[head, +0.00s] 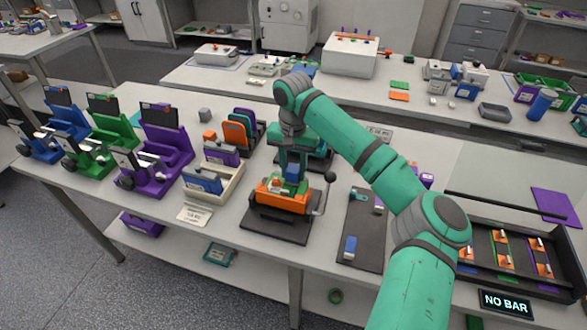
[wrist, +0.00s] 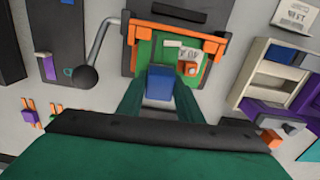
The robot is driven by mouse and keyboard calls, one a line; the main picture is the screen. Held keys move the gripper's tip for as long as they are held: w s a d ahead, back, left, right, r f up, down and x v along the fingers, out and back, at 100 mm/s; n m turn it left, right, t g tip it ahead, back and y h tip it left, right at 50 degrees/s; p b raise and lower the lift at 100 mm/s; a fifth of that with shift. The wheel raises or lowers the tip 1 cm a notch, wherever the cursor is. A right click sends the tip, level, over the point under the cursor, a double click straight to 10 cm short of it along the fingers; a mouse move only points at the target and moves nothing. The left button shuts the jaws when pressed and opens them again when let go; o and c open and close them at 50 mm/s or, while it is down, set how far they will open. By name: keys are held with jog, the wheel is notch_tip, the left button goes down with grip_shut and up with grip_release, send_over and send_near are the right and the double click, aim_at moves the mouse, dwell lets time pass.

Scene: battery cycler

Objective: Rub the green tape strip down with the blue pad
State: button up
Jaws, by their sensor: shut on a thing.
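My gripper (head: 292,163) points down over the orange clamp fixture (head: 270,204) in the middle of the bench. In the wrist view its green fingers (wrist: 158,92) are shut on the blue pad (wrist: 160,79). The pad is at or just above the green surface (wrist: 145,48) inside the orange frame; I cannot tell whether it touches. A pale label and a small orange piece with a round end lie on that green surface. I cannot make out the green tape strip separately from it; the pad and fingers hide part of it.
A lever with a black ball (head: 330,177) stands at the fixture's right. A beige bin (head: 225,195) and purple stand (head: 160,150) are to the left. A black tray (head: 480,262) is at the right.

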jog(key=shift+s+a+f, duration=0.1)
jog(key=shift+s, duration=0.2)
jog(key=shift+a, duration=0.15)
jog(key=shift+d+r, duration=0.25)
jog(key=shift+r, duration=0.6)
jog(key=shift+s+a+r, duration=0.1)
jog(key=shift+r, duration=2.15)
jog(key=shift+a+f, duration=0.2)
jog(key=shift+f, duration=0.2)
notch_tip(320, 180, down, 2)
jog(key=shift+d+f+n, duration=0.1)
jog(key=shift+n, duration=0.2)
jog(key=shift+a+f+n, duration=0.15)
jog(key=shift+f, duration=0.35)
jog(key=shift+a+f+n, duration=0.15)
jog(key=shift+f, duration=0.35)
